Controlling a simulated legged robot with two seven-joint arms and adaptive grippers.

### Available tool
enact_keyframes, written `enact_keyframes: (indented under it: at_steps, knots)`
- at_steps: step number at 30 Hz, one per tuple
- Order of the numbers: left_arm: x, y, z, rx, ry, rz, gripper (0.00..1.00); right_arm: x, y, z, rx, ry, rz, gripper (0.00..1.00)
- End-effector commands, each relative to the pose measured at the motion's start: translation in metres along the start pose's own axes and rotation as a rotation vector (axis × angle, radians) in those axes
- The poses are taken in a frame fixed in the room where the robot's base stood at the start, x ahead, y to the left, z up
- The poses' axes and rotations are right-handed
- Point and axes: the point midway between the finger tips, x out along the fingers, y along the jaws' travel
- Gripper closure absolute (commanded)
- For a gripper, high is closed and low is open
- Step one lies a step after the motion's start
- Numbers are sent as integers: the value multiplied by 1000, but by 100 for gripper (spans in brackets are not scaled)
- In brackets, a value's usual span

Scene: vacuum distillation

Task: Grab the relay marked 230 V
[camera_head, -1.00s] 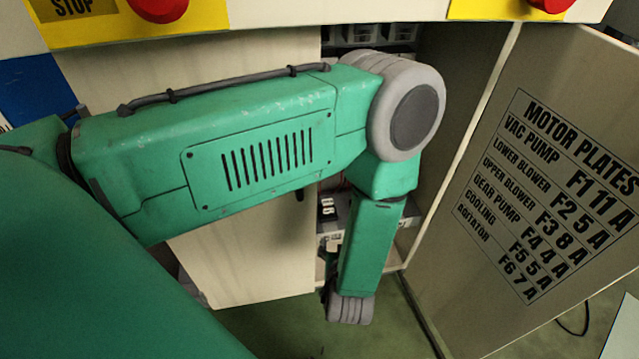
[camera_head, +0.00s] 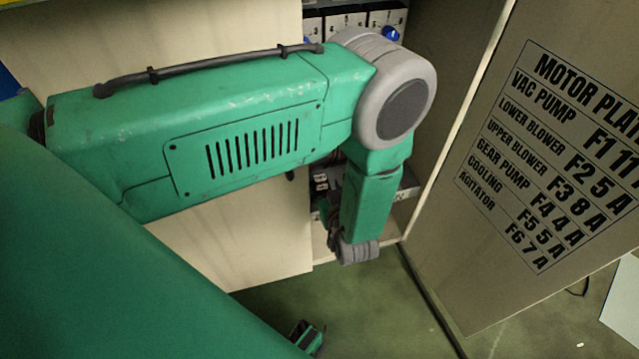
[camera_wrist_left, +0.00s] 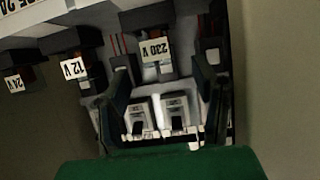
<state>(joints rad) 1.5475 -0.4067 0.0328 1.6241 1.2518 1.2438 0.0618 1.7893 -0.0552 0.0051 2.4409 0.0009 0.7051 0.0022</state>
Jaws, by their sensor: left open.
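In the left wrist view, which shows the labels upside down, the relay marked 230 V (camera_wrist_left: 156,48) is a dark block with a white label. It stands ahead of my left gripper (camera_wrist_left: 163,78), between the lines of its two dark fingers. The fingers are open and apart, with nothing seen clasped between them. The 12 V relay (camera_wrist_left: 74,67) and the 24 V relay (camera_wrist_left: 15,82) are in the same row to the left. In the head view my green left arm reaches into the cabinet and hides most of the relays. My right gripper is not seen.
Two grey-white modules (camera_wrist_left: 175,113) sit between the fingers in the wrist view. In the head view, the open cabinet door with a motor plates list (camera_head: 560,130) stands at the right. A row of units with a blue knob (camera_head: 390,34) is above the arm.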

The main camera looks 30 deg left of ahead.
Motion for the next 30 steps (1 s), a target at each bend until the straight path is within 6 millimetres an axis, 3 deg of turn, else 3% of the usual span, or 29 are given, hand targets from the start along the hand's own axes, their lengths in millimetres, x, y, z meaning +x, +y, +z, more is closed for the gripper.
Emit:
enact_keyframes:
  at_steps: [10, 19, 20, 24, 30]
  knots:
    - [50, -1, 2, -4, -3, 1, 47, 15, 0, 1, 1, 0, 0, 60]
    - [54, 1, 0, -2, -1, 3, 47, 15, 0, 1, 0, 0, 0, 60]
    - [54, 1, 0, -2, -1, 3, 54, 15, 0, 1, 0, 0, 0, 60]
    - [53, 1, 0, -2, -1, 3, 100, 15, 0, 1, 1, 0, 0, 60]
    - [53, 1, 0, -2, -2, 4, 100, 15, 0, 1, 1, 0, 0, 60]
